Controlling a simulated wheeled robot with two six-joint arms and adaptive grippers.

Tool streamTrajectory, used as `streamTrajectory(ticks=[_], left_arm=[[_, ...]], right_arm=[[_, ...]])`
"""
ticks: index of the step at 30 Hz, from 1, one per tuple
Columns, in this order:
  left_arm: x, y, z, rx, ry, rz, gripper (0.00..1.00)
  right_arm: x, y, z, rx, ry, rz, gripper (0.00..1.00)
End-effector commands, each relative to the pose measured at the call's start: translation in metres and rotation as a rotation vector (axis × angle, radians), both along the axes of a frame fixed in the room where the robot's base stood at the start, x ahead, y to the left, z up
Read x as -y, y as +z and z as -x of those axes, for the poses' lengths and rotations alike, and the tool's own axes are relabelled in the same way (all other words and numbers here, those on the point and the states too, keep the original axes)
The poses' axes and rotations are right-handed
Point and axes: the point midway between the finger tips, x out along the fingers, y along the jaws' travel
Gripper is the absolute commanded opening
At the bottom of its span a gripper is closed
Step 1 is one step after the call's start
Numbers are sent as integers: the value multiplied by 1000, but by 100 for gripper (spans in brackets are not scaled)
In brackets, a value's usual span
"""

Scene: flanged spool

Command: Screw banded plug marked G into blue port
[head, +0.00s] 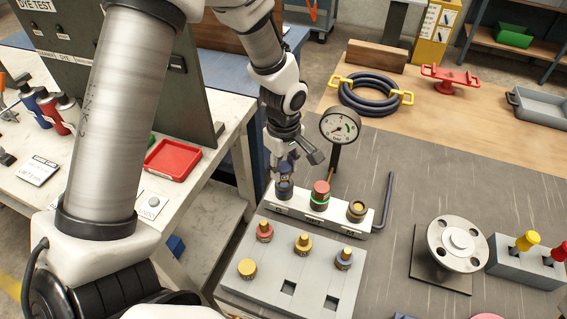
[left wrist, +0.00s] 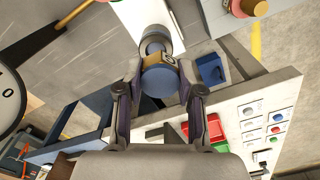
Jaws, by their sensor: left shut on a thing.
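My left gripper (head: 284,170) points down over the left end of a white port block (head: 338,220). It is shut on a dark blue plug with a gold band, which the left wrist view shows between the fingers (left wrist: 160,88). A dark mark shows on the band (left wrist: 156,60), but I cannot read the letter. The plug (left wrist: 159,80) is in line with the blue port (head: 284,194). They look touching or very close; how deep the plug sits is hidden. My right gripper is not in view.
A red plug (head: 321,188) with a green ring and a dark-and-gold port (head: 357,211) share the block. A pressure gauge (head: 340,126) stands behind it. A grey rack (head: 290,262) with several plugs is in front. A flanged spool (head: 458,243) stands right.

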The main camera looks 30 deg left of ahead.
Motion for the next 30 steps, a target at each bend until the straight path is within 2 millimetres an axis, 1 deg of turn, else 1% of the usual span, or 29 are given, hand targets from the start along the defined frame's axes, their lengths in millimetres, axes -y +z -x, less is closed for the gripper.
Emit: streamTrajectory(ticks=[4,15,30], left_arm=[[2,0,3,0,0,0,0],[2,0,3,0,0,-1,0],[-4,0,-6,0,-1,-1,0]], right_arm=[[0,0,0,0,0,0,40],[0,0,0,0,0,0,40],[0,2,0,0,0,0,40]])
